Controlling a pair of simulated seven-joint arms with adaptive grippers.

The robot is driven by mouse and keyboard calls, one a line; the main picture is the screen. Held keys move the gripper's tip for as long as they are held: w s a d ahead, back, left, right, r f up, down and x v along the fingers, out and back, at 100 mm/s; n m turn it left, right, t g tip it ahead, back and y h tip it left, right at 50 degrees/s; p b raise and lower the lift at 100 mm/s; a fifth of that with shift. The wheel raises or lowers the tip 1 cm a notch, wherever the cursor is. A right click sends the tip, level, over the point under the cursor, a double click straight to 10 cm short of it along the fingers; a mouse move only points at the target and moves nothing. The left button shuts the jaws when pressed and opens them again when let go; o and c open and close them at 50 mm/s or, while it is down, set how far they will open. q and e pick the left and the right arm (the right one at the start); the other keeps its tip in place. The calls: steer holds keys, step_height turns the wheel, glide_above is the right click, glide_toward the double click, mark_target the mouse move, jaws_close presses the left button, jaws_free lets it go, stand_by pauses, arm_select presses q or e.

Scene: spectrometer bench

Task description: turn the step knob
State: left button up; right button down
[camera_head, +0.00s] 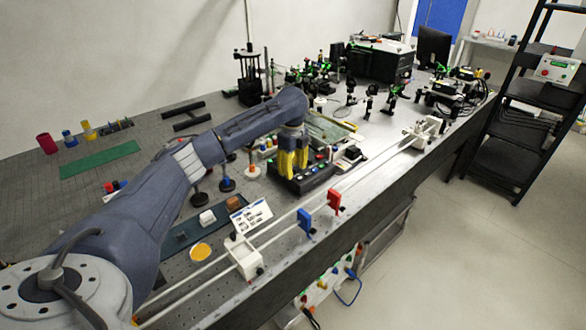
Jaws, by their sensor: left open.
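A dark control box (302,184) with several coloured knobs and buttons stands on the bench, left of the long rails. My left arm reaches in from the lower left. My left gripper (290,174), with yellow fingers, is open and points down over the left part of this box. The fingers hide some of its controls. I cannot tell which control is the step knob, or whether the fingers touch it. My right gripper is out of view.
Two long rails carry a white block (243,256), a blue holder (305,223) and a red holder (334,201) along the bench's front edge. A green mat (100,159) lies at the left. Optical mounts crowd the back; floor is clear at right.

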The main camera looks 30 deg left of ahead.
arm_select(q)
steer(key=shift+c, duration=0.2)
jaws_close()
stand_by(0.3)
steer(key=shift+m, duration=1.5)
steer(key=shift+o, duration=0.2)
jaws_free()
steer(key=shift+r, duration=0.1)
